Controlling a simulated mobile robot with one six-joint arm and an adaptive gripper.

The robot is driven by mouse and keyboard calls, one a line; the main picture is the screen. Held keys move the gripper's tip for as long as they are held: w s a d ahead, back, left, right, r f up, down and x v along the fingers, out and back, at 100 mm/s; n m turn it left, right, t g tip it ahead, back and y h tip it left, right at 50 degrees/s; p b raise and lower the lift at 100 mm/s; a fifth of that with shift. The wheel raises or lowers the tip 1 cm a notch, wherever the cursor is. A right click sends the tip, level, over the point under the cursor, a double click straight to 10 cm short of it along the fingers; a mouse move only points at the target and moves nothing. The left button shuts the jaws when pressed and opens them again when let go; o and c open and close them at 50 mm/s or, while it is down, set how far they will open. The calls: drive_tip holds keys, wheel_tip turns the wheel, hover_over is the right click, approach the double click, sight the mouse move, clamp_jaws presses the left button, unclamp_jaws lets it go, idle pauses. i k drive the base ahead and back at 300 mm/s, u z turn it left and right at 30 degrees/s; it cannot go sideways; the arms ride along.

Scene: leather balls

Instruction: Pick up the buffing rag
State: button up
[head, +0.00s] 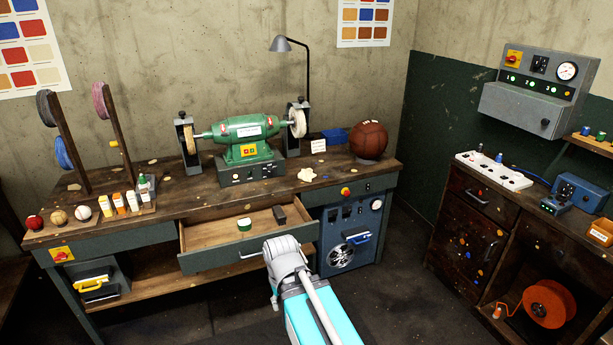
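A small crumpled cream cloth, which looks like the buffing rag (308,174), lies on the wooden workbench (215,203). It is in front of the small white card and left of the brown basketball. Nothing covers it. My arm reaches in from the bottom of the head view, with its grey joint in front of the open drawer (222,259). My gripper cannot be made out in this view.
The open drawer juts out below the bench top and holds a green-and-white tin (244,224) and a dark block (279,214). A green buffing machine (243,130) stands behind the rag. A basketball (369,140) sits at right. Small balls and bottles stand at left.

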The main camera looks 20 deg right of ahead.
sight(306, 174)
drive_tip(key=z, duration=0.4)
drive_tip(key=i, duration=1.75)
drive_tip(key=z, duration=0.25)
